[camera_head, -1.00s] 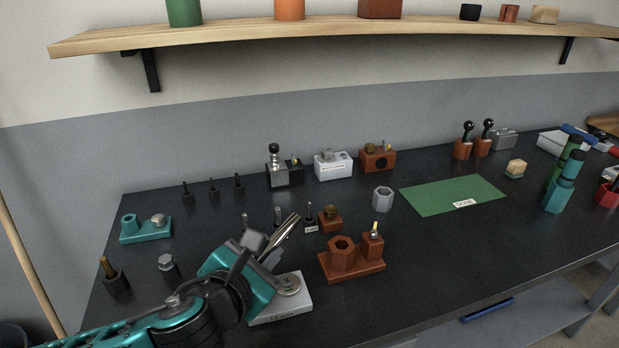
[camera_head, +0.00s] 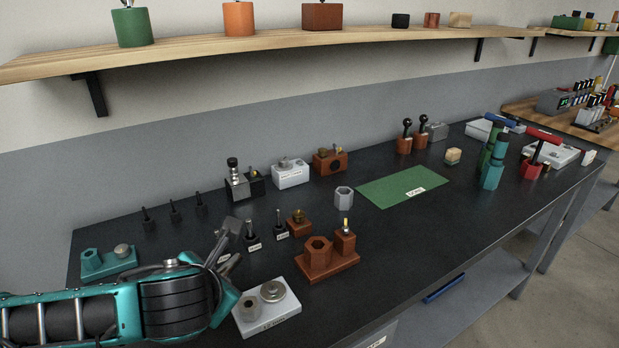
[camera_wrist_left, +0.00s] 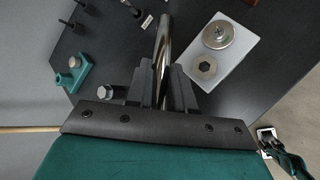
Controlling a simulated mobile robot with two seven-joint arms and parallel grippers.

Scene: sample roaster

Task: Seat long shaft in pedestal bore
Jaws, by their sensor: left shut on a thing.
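My left gripper (camera_head: 226,256) is over the near-left part of the bench. In the left wrist view my left gripper (camera_wrist_left: 161,80) is shut on the long shaft (camera_wrist_left: 163,42), a shiny metal rod that leans slightly and extends beyond the fingertips. In the head view the shaft is hard to make out. Beside the gripper lies a white plate (camera_head: 287,311) carrying a grey hex-bored boss (camera_head: 250,309) and a round metal disc (camera_head: 273,291). A brown block with a hexagonal bore (camera_head: 318,251) stands further right. I cannot tell which bore is the pedestal's. The shaft is in neither visible bore.
Small dark holders (camera_head: 250,236) stand just beyond the gripper. A teal block (camera_head: 108,265) is at the left. A grey hex nut (camera_head: 344,197) and a green mat (camera_head: 385,188) are further right. The bench front right of the brown block is clear.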

